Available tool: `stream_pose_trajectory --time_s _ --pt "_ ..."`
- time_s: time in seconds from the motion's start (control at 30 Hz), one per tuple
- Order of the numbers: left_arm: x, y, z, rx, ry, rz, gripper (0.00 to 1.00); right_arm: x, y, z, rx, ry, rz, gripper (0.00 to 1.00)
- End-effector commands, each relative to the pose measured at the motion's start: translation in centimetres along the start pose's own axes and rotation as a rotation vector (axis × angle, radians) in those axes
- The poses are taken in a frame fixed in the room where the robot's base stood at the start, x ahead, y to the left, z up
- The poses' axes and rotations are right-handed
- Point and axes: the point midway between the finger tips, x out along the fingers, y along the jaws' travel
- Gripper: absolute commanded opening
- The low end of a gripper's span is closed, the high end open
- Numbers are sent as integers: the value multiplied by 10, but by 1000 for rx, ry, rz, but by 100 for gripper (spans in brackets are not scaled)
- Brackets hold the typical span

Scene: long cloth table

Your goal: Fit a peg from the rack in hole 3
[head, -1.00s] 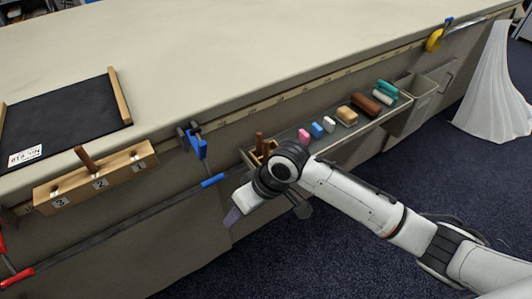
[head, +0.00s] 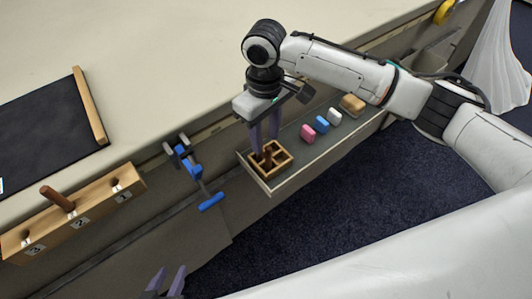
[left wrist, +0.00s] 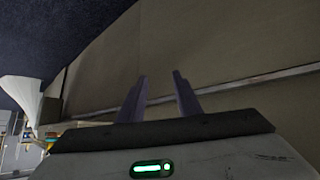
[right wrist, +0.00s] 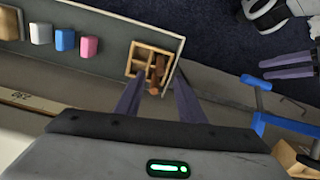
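The wooden rack (head: 288,160), a small divided box, sits at the near end of a wall tray and holds brown pegs (right wrist: 160,66). My right gripper (head: 265,147) is over the rack, fingers pointing down, open around the upper part of a peg; I cannot tell whether they touch it. The wooden hole block (head: 100,204) is fixed along the table edge at left, labelled 3, 2, 1 from left to right. A brown peg (head: 58,199) stands tilted in hole 2. Hole 3 (head: 26,238) shows no tall peg. My left gripper (head: 165,283) is open and empty, low at the bottom.
A blue clamp (head: 198,180) hangs between block and rack. A black mat (head: 45,140) lies on the otherwise clear tabletop.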

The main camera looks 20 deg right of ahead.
Motion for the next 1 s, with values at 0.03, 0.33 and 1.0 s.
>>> stream_pose_trajectory --time_s 0.03,0.33,1.0 --pt "0 2 5 0 -9 3 31 7 0 0 1 0 -1 36" --pt "0 6 13 0 -22 10 31 35 2 6 1 -1 1 36" --pt "3 2 0 4 2 5 31 69 2 8 -1 4 0 10"
